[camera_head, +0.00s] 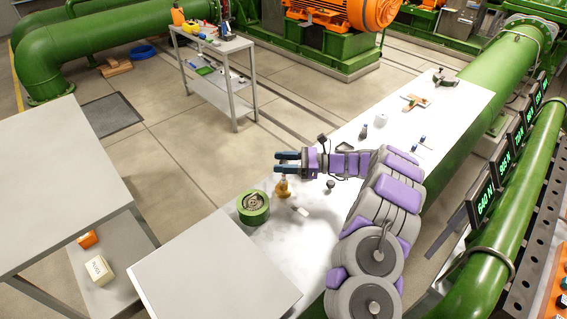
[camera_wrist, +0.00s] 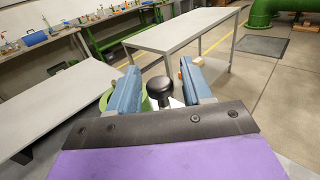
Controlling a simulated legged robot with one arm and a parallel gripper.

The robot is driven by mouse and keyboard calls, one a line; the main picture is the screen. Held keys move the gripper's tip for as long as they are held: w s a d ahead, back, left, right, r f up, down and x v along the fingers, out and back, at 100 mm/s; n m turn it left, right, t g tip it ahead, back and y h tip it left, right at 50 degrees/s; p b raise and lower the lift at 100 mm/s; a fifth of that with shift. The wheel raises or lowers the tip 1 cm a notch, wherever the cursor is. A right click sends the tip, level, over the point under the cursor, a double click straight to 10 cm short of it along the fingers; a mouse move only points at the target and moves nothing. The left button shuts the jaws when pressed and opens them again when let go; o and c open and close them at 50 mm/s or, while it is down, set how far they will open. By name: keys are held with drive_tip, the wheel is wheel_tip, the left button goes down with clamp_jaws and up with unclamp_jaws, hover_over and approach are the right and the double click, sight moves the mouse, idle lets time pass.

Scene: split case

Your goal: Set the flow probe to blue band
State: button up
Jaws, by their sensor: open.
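I cannot tell for sure which thing is the flow probe, and no blue band is clear. My gripper (camera_head: 277,162) reaches left over the white bench, its blue fingers apart. A brass-coloured piece (camera_head: 282,188) stands just below the fingers in the head view. A green round housing (camera_head: 254,207) with a metal face sits on the bench to its lower left. In the wrist view my open fingers (camera_wrist: 158,90) flank a round black knob (camera_wrist: 160,88); contact cannot be judged. Part of a green rim (camera_wrist: 108,100) shows behind the left finger.
The white bench (camera_head: 340,225) carries a small white block (camera_head: 299,210), a dark knob (camera_head: 330,184), a dark bottle (camera_head: 364,131) and a white cylinder (camera_head: 381,120). A grey tabletop (camera_head: 215,275) adjoins its near end. Green-digit displays (camera_head: 485,204) line the right.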

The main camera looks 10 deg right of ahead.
clamp_jaws()
idle(0.4)
